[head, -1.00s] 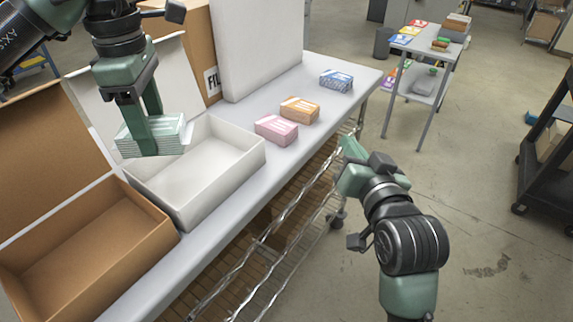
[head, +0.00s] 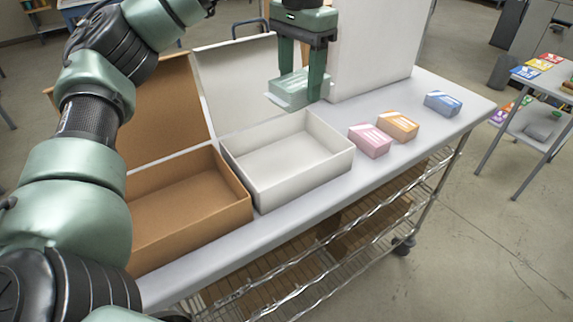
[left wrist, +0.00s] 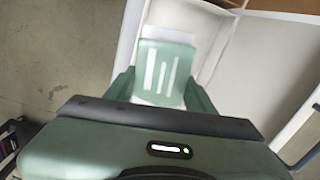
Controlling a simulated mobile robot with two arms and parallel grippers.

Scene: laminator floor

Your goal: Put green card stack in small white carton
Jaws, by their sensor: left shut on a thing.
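My left gripper (head: 302,85) is shut on the green card stack (head: 286,92), a pale green block with white stripes. It holds the stack in the air above the back right part of the small white carton (head: 318,178), near its open lid. In the left wrist view the stack (left wrist: 166,72) sits between the two fingers, with white carton walls behind it. The carton stands open on the table and its visible inside is empty. My right gripper is not in the head view.
An open brown carton (head: 192,246) stands left of the white one. Pink (head: 370,140), orange (head: 398,125) and blue (head: 442,103) card stacks lie to the right on the table (head: 440,125). A tall white panel (head: 372,45) stands behind.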

